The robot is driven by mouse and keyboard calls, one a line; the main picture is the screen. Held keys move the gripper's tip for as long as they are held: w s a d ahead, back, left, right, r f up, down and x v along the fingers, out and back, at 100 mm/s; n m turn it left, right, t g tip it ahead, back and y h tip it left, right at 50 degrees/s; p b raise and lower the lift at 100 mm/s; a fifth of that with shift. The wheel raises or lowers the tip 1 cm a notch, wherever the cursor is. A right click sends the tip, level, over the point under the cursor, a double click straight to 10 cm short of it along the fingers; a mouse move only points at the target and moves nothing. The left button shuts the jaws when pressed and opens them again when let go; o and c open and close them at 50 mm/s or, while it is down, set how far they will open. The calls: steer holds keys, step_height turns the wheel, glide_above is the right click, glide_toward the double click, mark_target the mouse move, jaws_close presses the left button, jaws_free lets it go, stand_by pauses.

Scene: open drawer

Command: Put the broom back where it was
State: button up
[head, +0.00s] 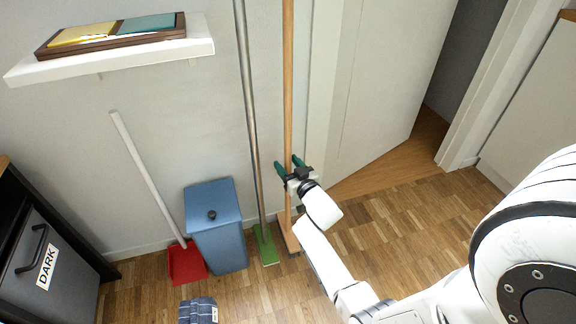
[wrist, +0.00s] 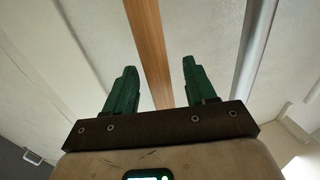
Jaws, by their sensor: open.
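A broom with a long wooden handle (head: 288,110) stands upright close to the wall, its head (head: 288,238) on the floor. My gripper (head: 288,163) is at the lower half of this handle, with its green fingers apart. In the wrist view the wooden handle (wrist: 149,50) runs between the two open fingers (wrist: 155,80), with a gap on each side. Part of the broom's lower handle and head is hidden behind my gripper and arm.
A grey-handled mop with a green head (head: 265,244) stands just left of the broom. Further left are a blue bin (head: 217,240), a red dustpan (head: 186,264) and a dark cabinet (head: 40,270). A white shelf (head: 120,55) hangs above. A door (head: 385,80) is at right.

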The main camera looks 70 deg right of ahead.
steer(key=p+v, duration=0.3)
steer(key=v, duration=0.9)
steer(key=w+a+f+n+g+y, duration=0.1)
steer(key=a+f+g+y, duration=0.15)
steer(key=a, duration=0.45)
steer(key=w+a+f+n+g+y, duration=0.1)
steer(key=w+a+n+g+y, duration=0.1)
steer(key=a+g+y, duration=0.35)
steer(key=s+a+r+n+g+y, duration=0.1)
steer(key=s+a+n+g, duration=0.1)
steer(key=s+a, duration=0.3)
steer(key=s+a+r+n+g+y, duration=0.1)
steer(key=s+a+r+n+g, duration=0.1)
steer(key=s+a, duration=0.4)
steer(key=a+g, duration=0.1)
steer(key=a, duration=0.3)
steer(key=shift+a+y, duration=0.25)
steer(key=shift+y, duration=0.15)
steer(key=shift+w, duration=0.1)
steer(key=shift+c, duration=0.3)
